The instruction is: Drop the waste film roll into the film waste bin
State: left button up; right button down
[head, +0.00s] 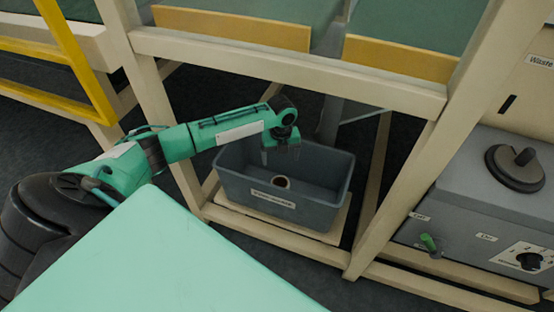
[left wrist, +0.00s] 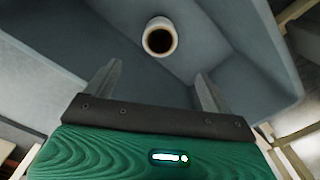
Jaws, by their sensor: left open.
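The film waste bin (head: 258,198) is a grey open box with a white label on its front, standing on a low wooden shelf inside the frame. The waste film roll (head: 282,182) is a small pale roll with a dark hollow core, lying inside the bin near its front wall. In the left wrist view the roll (left wrist: 160,37) shows end-on, beyond the fingertips and apart from them. My left gripper (left wrist: 160,82) is open and empty above the bin, pointing down; in the head view it (head: 280,160) hangs over the bin's left part. My right gripper is not in view.
A beige frame surrounds the bin, with a post (head: 400,200) on the right and a crossbar (head: 290,70) above. A grey machine (head: 480,200) with knobs stands at right. A yellow rail (head: 75,60) is at left. A pale green surface (head: 150,260) fills the lower front.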

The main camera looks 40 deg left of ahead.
pick_arm(q)
notch_tip(320, 180, up, 13)
jog(key=p, duration=0.2)
jog(key=shift+r, duration=0.2)
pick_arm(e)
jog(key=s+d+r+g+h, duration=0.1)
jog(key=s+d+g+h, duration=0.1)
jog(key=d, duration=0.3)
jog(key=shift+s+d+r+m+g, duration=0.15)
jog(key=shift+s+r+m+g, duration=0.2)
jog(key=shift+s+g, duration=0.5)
